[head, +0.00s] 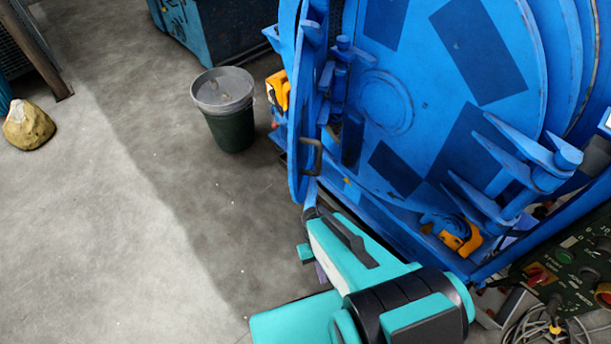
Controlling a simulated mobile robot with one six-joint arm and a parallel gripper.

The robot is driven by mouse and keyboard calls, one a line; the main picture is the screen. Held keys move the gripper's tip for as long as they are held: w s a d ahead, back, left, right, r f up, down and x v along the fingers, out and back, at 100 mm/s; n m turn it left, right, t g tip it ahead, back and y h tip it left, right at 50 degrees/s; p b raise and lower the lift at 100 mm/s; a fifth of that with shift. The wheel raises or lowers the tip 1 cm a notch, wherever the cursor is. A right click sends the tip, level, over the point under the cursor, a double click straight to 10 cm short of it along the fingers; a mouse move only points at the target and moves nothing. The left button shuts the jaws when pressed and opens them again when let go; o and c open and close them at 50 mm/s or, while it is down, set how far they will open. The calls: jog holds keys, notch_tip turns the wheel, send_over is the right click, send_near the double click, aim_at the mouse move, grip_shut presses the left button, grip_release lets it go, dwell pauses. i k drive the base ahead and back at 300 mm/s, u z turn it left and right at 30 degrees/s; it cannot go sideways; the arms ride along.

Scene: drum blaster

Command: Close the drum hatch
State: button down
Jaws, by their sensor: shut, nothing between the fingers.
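The drum blaster (535,60) is a big blue machine filling the upper right of the head view. A blue round hatch (298,120) stands swung out at its left side, seen nearly edge-on. A dark metal handle (312,157) sits on the hatch's right side, toward the machine. My gripper (310,198) is at the lower edge of the hatch, just below the handle, and is shut with nothing held. My teal arm partly hides it, so I cannot tell whether it touches the hatch.
A dark green bucket (232,125) stands on the concrete floor left of the hatch. A yellowish sack (29,125) lies at the far left. A control panel (565,260) and coiled cables (535,328) are at the lower right. The floor at left is mostly clear.

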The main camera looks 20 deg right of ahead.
aim_at(312, 74)
jog(key=u, duration=0.05)
jog(key=k, duration=1.7)
jog(key=u, duration=0.75)
jog(key=i, duration=1)
